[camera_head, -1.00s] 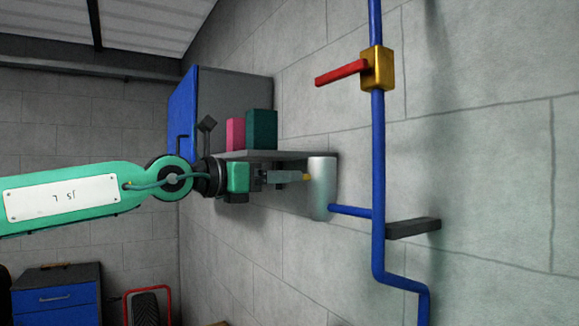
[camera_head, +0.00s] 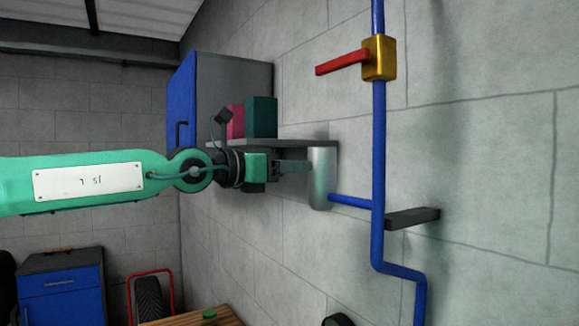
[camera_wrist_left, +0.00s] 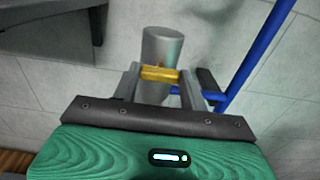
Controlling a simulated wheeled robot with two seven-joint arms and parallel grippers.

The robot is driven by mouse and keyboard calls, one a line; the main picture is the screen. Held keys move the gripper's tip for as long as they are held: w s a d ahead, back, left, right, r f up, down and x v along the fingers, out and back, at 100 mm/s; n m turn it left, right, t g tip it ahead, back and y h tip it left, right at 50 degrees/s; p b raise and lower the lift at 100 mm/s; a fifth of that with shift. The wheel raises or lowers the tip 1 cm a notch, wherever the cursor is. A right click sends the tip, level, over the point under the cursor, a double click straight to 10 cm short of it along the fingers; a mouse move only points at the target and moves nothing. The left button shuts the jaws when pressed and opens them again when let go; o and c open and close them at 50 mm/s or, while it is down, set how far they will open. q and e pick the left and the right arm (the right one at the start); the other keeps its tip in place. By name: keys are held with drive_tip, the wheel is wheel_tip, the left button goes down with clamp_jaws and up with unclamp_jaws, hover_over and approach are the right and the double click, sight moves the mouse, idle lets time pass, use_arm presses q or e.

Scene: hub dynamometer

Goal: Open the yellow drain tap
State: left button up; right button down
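The yellow drain tap (camera_wrist_left: 160,73) shows in the left wrist view as a short yellow bar in front of a grey metal cylinder (camera_wrist_left: 161,48). The cylinder also shows in the head view (camera_head: 322,185), beside the blue pipe; there the tap is hidden by my fingers. My left gripper (camera_head: 308,167) reaches in from the left, its tips close to the cylinder. In the left wrist view its two fingers (camera_wrist_left: 160,78) stand apart, one at each end of the yellow bar. I cannot see clear contact. My right gripper is out of view.
The blue pipe (camera_head: 379,150) runs along the wall and carries a brass valve (camera_head: 380,58) with a red lever (camera_head: 342,63). A dark bracket (camera_head: 412,218) juts out below. A grey shelf (camera_head: 290,143) with a pink box (camera_head: 236,121) and a teal box (camera_head: 261,117) is just above my gripper.

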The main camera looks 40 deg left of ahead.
use_arm(q)
drive_tip(key=n+b, duration=0.4)
drive_tip(key=n, duration=0.4)
drive_tip(key=n+b, duration=0.4)
drive_tip(key=n, duration=0.4)
drive_tip(key=shift+a+f, duration=0.15)
idle(0.3)
drive_tip(key=shift+n, duration=0.3)
drive_tip(key=shift+w, duration=0.1)
drive_tip(key=o, duration=1)
